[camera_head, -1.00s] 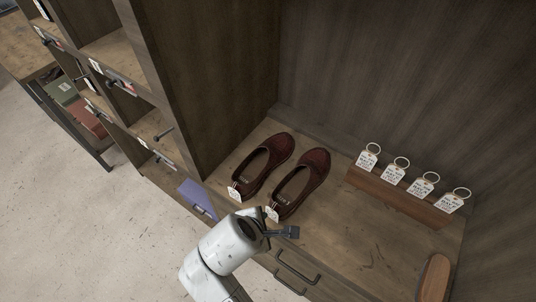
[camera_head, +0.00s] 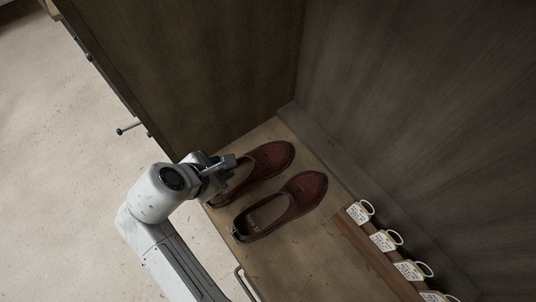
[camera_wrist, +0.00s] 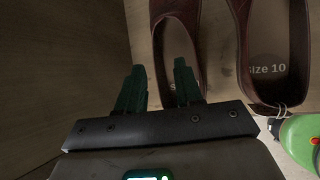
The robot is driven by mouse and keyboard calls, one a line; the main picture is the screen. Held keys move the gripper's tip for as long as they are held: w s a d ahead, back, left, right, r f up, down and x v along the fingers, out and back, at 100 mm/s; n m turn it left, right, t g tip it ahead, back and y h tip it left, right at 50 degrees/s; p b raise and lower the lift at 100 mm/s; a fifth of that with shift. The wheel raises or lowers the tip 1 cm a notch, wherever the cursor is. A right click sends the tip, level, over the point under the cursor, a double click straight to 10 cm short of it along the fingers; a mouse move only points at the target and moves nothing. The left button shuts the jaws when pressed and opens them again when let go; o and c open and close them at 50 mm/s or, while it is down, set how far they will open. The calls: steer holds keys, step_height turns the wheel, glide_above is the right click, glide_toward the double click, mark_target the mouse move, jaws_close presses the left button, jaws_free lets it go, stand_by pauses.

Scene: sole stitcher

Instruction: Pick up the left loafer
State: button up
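The left loafer (camera_head: 272,157) is dark red-brown and lies on the wooden shelf, toe pointing to the upper right in the head view. My gripper (camera_head: 231,163) is over its heel end and hides part of it. In the wrist view my gripper (camera_wrist: 159,80) is open, with two green fingers apart. The left loafer's near side wall (camera_wrist: 158,45) shows between them, the right finger over the opening and the left finger outside. Contact cannot be told. The right loafer (camera_head: 307,190) lies alongside; its insole (camera_wrist: 268,40) reads "Size 10".
A wooden rack (camera_head: 372,258) with several ringed white tags stands to the right of the loafers. A dark side panel (camera_head: 215,75) rises close beside the left loafer. The shelf (camera_head: 290,262) is bare in front of the right loafer.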

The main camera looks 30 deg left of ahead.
mark_target(240, 163)
steer(key=x, duration=0.5)
steer(key=shift+w, duration=0.45)
steer(key=shift+s+x, duration=0.25)
steer(key=shift+x, duration=2.55)
steer(key=shift+a+f, duration=0.1)
jaws_close()
